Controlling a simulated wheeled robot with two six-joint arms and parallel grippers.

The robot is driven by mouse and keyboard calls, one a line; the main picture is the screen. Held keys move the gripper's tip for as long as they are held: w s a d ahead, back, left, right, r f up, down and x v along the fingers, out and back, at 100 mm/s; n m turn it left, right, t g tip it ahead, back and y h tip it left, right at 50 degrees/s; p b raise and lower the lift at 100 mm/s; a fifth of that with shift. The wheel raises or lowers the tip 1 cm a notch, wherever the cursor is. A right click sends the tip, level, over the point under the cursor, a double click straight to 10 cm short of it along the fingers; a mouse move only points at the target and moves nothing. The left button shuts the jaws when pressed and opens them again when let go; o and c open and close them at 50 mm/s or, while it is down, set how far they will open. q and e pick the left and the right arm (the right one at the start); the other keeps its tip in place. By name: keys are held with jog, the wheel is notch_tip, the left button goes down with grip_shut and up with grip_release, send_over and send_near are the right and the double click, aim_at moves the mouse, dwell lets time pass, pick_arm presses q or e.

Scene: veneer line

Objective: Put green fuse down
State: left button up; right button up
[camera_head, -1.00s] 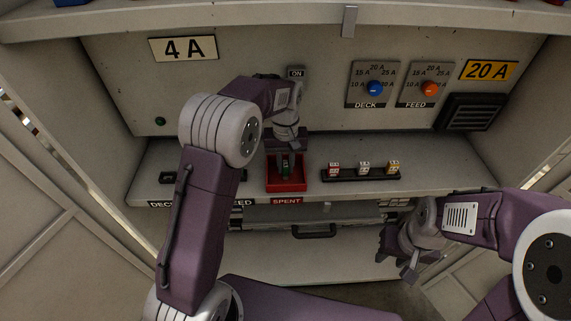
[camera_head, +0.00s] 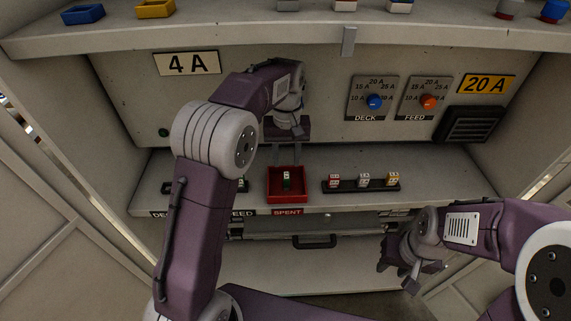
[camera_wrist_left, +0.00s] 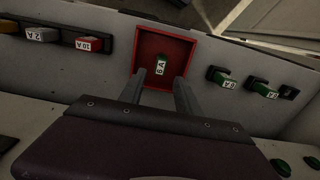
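The green fuse (camera_head: 286,175), its label reading 6 A in the left wrist view (camera_wrist_left: 161,66), stands inside the red tray (camera_head: 304,196) above the SPENT label. The tray also shows in the left wrist view (camera_wrist_left: 198,45). My left gripper (camera_head: 285,154) is above and behind the tray, with its fingers apart and nothing between them. In the left wrist view its fingertips (camera_wrist_left: 160,84) are spread at the tray's near side, clear of the fuse. My right gripper (camera_head: 398,274) hangs at the lower right, away from the tray, with its fingers apart and empty.
A black rack (camera_head: 361,186) with red, white and yellow fuses lies right of the tray. Left of it, partly behind my left arm, a holder with green fuses shows in the left wrist view (camera_wrist_left: 240,82). DECK (camera_head: 374,102) and FEED (camera_head: 428,102) dials are on the back panel.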

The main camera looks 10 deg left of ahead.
pick_arm(q)
jog(key=shift+m+t, duration=0.3)
jog(key=shift+m, duration=0.4)
jog(key=s+f, duration=0.1)
jog(key=s, duration=0.1)
jog(key=s+a+f, duration=0.1)
jog(key=s+f, duration=0.1)
jog(key=s, duration=0.1)
jog(key=s+a+f, duration=0.1)
jog(key=s+f, duration=0.1)
jog(key=shift+s+a, duration=0.25)
jog(key=shift+s, duration=0.05)
jog(key=s+a+f+m, duration=0.1)
jog(key=s+f, duration=0.4)
jog(key=s, duration=0.7)
jog(key=shift+a+f+m+t, duration=0.15)
jog(key=shift+a+m+t, duration=0.15)
jog(key=shift+a, duration=0.25)
jog(key=shift+r, duration=0.2)
jog(key=shift+s, duration=0.1)
